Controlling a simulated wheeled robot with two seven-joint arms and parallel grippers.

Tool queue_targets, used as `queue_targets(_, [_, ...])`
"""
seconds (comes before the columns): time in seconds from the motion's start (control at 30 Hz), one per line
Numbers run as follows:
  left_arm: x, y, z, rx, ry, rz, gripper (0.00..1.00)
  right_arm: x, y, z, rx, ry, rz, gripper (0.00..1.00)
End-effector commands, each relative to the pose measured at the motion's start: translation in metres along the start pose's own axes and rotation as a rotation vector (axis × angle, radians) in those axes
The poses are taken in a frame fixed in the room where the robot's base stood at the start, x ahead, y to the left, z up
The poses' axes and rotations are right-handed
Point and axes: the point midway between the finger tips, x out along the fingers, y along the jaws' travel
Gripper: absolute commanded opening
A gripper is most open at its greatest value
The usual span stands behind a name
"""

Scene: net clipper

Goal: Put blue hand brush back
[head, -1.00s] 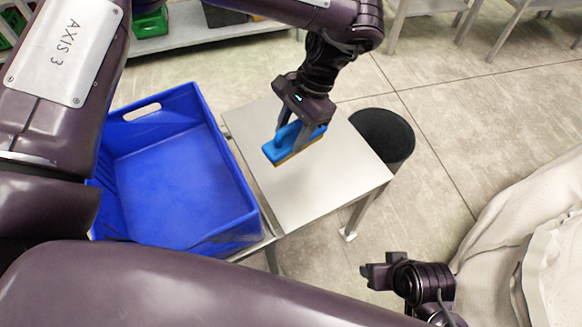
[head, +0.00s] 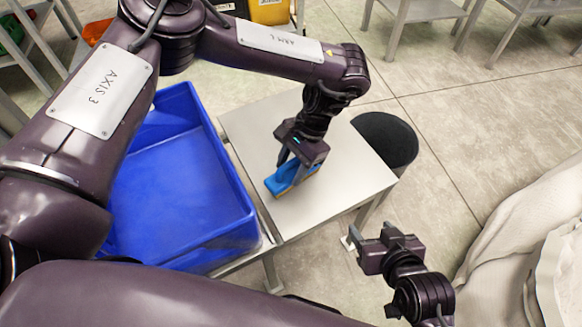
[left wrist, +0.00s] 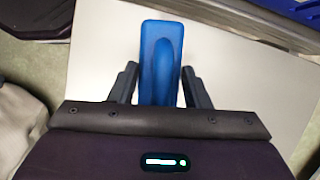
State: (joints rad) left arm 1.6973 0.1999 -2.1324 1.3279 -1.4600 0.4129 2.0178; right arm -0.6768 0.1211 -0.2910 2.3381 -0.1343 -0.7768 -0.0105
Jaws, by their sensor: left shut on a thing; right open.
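The blue hand brush (head: 290,180) has a blue handle side up and a thin yellowish underside. It is at the table top (head: 318,135), and I cannot tell for sure whether it touches the metal. My left gripper (head: 291,163) is shut on the brush from above. In the left wrist view the brush (left wrist: 161,60) lies between the two dark fingers of my left gripper (left wrist: 160,85), pointing away from the palm. My right gripper (head: 392,240) is open and empty, low at the right, apart from the table.
A big, empty-looking blue crate (head: 172,185) stands left of the table. A dark round bin or stool (head: 388,140) is at the table's right edge. Pale draped cloth or sacks (head: 525,245) lie at the right. The table top around the brush is clear.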

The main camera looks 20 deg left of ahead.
Motion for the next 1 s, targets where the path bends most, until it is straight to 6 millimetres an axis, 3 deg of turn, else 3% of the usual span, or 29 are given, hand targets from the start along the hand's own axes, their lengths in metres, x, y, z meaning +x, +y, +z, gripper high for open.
queue_targets(0.4, [0.0034,0.0005,-0.0013,0.001,-0.001,0.0,0.18,-0.0001,0.0003,-0.0041,0.0,0.017,0.001,0.61])
queue_targets(0.43, [0.0039,0.0005,-0.0015,0.001,-0.001,0.0,0.45,-0.0001,0.0003,-0.0041,0.0,0.017,0.001,0.61])
queue_targets(0.6, [0.0034,0.0004,-0.0014,0.001,0.0,0.0,0.65,-0.0001,0.0005,-0.0039,-0.001,0.016,0.001,0.61])
queue_targets(1.0, [-0.0023,0.0001,-0.0003,0.0,0.001,0.0,0.65,-0.0008,0.0003,-0.0022,0.0,0.004,0.001,0.61])
